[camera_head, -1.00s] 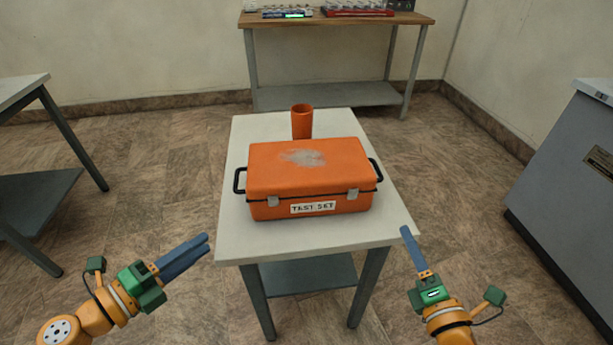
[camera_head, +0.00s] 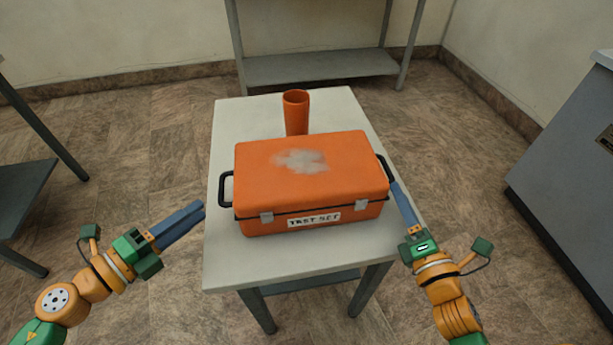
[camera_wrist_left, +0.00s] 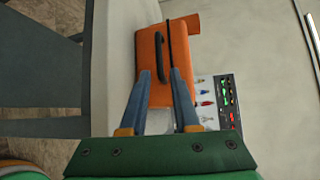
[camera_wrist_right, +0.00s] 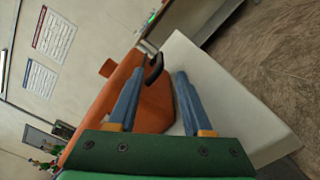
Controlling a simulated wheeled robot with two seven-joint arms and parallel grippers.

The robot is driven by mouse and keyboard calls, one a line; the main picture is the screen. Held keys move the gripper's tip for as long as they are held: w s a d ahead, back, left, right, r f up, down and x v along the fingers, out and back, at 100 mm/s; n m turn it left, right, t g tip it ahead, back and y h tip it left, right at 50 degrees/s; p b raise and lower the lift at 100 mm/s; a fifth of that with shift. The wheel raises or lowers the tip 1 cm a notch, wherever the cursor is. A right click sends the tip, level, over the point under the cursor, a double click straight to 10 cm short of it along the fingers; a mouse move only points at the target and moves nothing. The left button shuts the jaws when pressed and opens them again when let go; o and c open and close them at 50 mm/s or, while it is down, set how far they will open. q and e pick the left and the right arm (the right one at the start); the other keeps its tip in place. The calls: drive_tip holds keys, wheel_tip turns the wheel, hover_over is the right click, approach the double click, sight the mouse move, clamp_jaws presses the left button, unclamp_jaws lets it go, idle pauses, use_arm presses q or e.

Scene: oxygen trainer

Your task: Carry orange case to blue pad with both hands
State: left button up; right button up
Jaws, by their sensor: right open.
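The orange case (camera_head: 310,175) with a "TEST SET" label lies closed on a small pale table (camera_head: 235,270), a black handle on each end. My left gripper (camera_head: 199,209) is open and empty, left of the case and apart from its left handle (camera_head: 226,189). In the left wrist view that handle (camera_wrist_left: 174,65) lies ahead between the fingertips (camera_wrist_left: 161,74). My right gripper (camera_head: 397,190) is open close beside the right handle (camera_head: 384,168). In the right wrist view the handle (camera_wrist_right: 153,68) is just ahead, nearer the left finger; contact is unclear. No blue pad is visible.
An orange cylinder (camera_head: 296,112) stands behind the case on the same table. A shelved bench (camera_head: 320,67) stands at the back wall, a grey cabinet (camera_head: 570,150) at the right and another table (camera_head: 25,190) at the left. Floor is clear between them.

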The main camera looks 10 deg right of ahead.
sight(219, 194)
use_arm(q)
drive_tip(key=x, duration=0.7)
drive_tip(key=shift+w, duration=0.15)
use_arm(e)
drive_tip(key=w, duration=0.7)
drive_tip(key=shift+w, duration=0.1)
use_arm(q)
drive_tip(key=c, duration=0.3)
use_arm(e)
drive_tip(key=c, duration=0.3)
use_arm(q)
clamp_jaws()
use_arm(e)
drive_tip(key=c, duration=0.4)
use_arm(q)
drive_tip(key=shift+a, duration=0.1)
use_arm(e)
clamp_jaws()
drive_tip(key=shift+f, duration=0.1)
use_arm(q)
drive_tip(key=shift+a, duration=0.15)
use_arm(e)
drive_tip(key=shift+f, duration=0.25)
drive_tip(key=shift+r, duration=0.15)
